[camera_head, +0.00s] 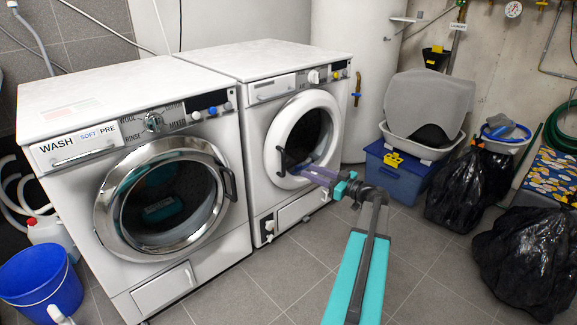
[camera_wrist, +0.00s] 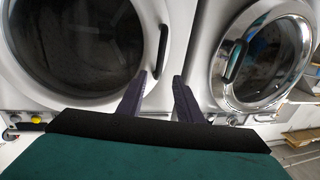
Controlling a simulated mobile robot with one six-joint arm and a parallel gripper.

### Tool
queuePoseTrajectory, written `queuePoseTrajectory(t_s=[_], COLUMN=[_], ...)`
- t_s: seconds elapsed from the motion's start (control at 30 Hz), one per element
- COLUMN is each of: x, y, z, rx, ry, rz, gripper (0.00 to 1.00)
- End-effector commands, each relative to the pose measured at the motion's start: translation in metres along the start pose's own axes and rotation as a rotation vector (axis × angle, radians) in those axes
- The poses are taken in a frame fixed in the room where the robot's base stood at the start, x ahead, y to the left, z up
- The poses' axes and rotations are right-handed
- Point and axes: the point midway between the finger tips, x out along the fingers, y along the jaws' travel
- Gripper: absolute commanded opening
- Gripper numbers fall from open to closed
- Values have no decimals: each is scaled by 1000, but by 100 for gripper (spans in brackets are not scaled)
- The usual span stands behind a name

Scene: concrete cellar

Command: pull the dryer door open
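The dryer (camera_head: 261,152) is the white machine on the right in the head view. Its round, white-ringed dryer door (camera_head: 318,102) looks closed. A dark upright door handle (camera_head: 281,163) sits on the door's left edge. My gripper (camera_head: 308,172) is in front of the door, just right of the handle in that view. In the wrist view, which is turned upside down, the gripper (camera_wrist: 162,75) is open and empty. There the dryer handle (camera_wrist: 163,50) lies beyond the gap between the fingertips. Contact with the handle does not show.
The washer (camera_head: 190,275), with a chrome door (camera_head: 112,222), stands directly left of the dryer. A blue bucket (camera_head: 42,283) is at far left. Right are a blue storage box (camera_head: 398,181) and black bags (camera_head: 525,262). Tiled floor is free in front.

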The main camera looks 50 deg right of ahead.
Motion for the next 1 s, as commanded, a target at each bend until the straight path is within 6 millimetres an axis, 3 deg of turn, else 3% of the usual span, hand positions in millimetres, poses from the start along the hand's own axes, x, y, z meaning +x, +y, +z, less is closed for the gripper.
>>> queuePoseTrajectory(t_s=[0.6, 1.0], x=[88, 109], y=[1, 0], z=[2, 0], rx=[0, 2], ry=[0, 0], rz=[-1, 1], gripper=[33, 33])
